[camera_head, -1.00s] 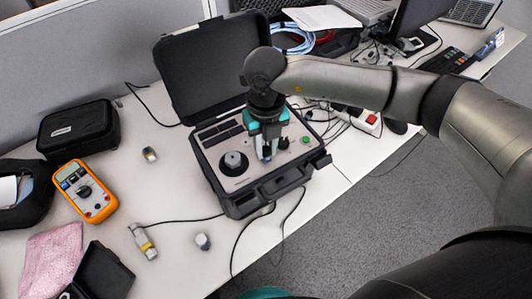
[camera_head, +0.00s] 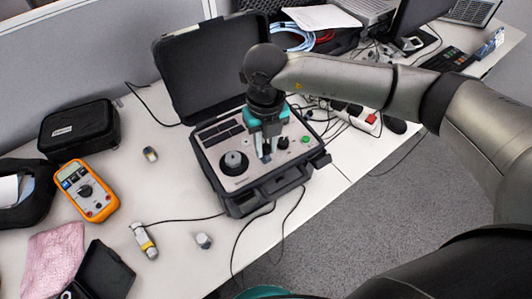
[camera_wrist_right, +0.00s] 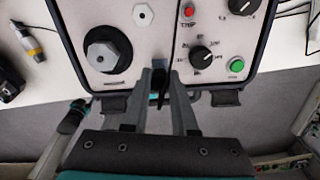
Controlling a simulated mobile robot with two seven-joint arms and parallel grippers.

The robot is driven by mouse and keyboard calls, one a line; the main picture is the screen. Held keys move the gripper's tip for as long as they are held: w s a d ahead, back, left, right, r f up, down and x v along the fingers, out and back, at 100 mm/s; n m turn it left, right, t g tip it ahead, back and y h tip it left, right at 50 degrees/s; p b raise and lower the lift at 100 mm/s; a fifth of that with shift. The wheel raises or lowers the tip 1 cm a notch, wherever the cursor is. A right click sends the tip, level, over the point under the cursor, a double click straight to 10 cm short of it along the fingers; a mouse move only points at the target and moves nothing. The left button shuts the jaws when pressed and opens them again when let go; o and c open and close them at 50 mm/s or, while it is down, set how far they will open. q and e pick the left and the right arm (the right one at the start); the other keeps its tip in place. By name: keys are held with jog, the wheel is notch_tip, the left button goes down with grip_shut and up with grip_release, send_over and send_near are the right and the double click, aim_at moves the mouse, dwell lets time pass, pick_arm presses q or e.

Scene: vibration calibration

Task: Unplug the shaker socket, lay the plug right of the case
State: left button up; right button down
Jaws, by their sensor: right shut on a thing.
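The open black case (camera_head: 240,207) stands on the white table with its lid (camera_head: 210,68) up. Its light panel has a big black round shaker piece (camera_head: 234,162) at left and a green button (camera_head: 306,140) at right. My right gripper (camera_head: 267,156) reaches down over the front middle of the panel. In the right wrist view its fingers (camera_wrist_right: 160,85) are shut on a small dark plug (camera_wrist_right: 159,88) at the panel's front edge. The fingers hide most of the plug and the socket; I cannot tell if it is still seated. My left gripper is not in view.
Right of the case, a narrow table strip (camera_head: 345,156) is clear near the edge. A power strip (camera_head: 365,118) and cables lie behind it. Left are an orange multimeter (camera_head: 86,190), a black pouch (camera_head: 80,130), a cabled sensor (camera_head: 144,240) and two small metal pieces.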

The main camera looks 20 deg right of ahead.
aim_at(266, 146)
jog(key=shift+r+p, duration=1.2)
jog(key=shift+r, duration=0.55)
